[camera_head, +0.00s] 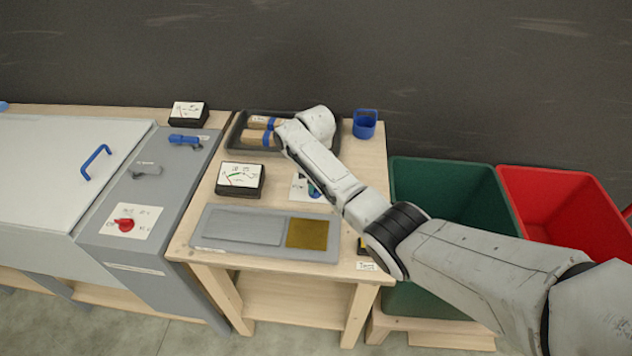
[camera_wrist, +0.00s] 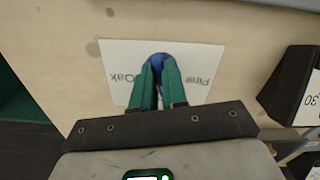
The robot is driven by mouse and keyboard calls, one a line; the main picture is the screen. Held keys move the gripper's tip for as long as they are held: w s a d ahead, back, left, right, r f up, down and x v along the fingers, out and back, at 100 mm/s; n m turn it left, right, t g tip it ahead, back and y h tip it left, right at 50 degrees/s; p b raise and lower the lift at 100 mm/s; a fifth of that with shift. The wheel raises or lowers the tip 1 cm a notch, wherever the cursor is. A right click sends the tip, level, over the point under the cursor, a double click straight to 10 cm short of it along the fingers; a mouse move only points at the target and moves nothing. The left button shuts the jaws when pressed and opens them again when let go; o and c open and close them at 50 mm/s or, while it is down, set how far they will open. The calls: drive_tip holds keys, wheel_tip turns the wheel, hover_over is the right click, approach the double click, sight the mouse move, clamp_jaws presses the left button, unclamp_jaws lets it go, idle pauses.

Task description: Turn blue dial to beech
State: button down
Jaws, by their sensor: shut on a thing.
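The blue dial (camera_wrist: 158,60) sits on a white card (camera_wrist: 120,55) on the wooden table. The card reads "Pine" and "Oak" upside down in the wrist view; a beech label is not visible, and the fingers cover part of the card. My gripper (camera_wrist: 159,80) has green fingers and is shut on the blue dial from above. In the head view, the card (camera_head: 299,184) shows beside my arm, and the dial is mostly hidden there. The dial's pointing direction is hidden by the fingers.
A black meter box (camera_head: 240,180) stands left of the card. A grey tray with a yellow plate (camera_head: 307,234) lies in front, a dark tray (camera_head: 234,136) with rolls behind. A blue cup (camera_head: 365,124) stands back right. Green (camera_head: 445,180) and red (camera_head: 560,200) bins stand right.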

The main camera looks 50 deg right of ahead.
drive_tip(key=shift+w+r+m, duration=0.15)
drive_tip(key=shift+m, duration=0.95)
drive_tip(key=c, duration=1.2)
unclamp_jaws()
drive_tip(key=shift+o, duration=0.2)
wheel_tip(320, 180, up, 11)
drive_tip(key=shift+f+b, duration=0.2)
drive_tip(key=shift+b, duration=0.15)
